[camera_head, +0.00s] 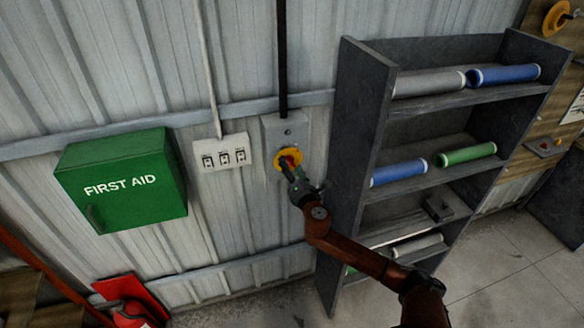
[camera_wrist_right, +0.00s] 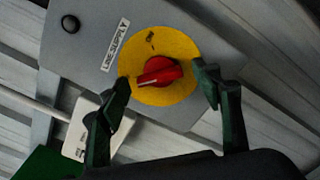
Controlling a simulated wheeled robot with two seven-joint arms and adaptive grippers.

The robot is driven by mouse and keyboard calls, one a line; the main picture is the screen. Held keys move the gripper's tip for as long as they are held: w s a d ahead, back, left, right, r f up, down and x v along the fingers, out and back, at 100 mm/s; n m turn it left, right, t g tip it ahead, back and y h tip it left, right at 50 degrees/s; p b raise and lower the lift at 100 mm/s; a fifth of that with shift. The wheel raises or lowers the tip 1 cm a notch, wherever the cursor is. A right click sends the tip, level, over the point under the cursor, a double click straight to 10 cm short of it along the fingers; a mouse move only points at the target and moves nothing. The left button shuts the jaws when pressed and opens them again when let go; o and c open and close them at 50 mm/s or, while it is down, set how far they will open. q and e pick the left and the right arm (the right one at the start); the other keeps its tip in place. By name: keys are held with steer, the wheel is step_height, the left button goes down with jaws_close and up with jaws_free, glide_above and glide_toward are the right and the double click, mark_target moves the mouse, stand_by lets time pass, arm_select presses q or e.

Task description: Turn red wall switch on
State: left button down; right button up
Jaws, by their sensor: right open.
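The red wall switch (camera_wrist_right: 159,72) is a red rotary knob on a yellow round plate (camera_wrist_right: 182,46), mounted on a grey box. A label beside it reads like "LINE SUPPLY". In the head view the yellow plate (camera_head: 286,154) and grey box (camera_head: 285,128) are on the wall, left of the shelf. My right gripper (camera_wrist_right: 163,92) is open, its two fingers on either side of the knob. I cannot tell whether a finger touches it. In the head view the right gripper (camera_head: 293,172) partly covers the switch. My left gripper is not in view.
A white panel of several small switches (camera_head: 223,153) is left of the grey box. A green first aid box (camera_head: 121,181) hangs further left.

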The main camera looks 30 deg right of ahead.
steer(key=shift+c, duration=0.2)
steer(key=c, duration=1.1)
steer(key=shift+m, duration=0.3)
steer(key=shift+f+m+p, duration=0.1)
steer(key=shift+m+p, duration=0.55)
steer(key=shift+m, duration=7.95)
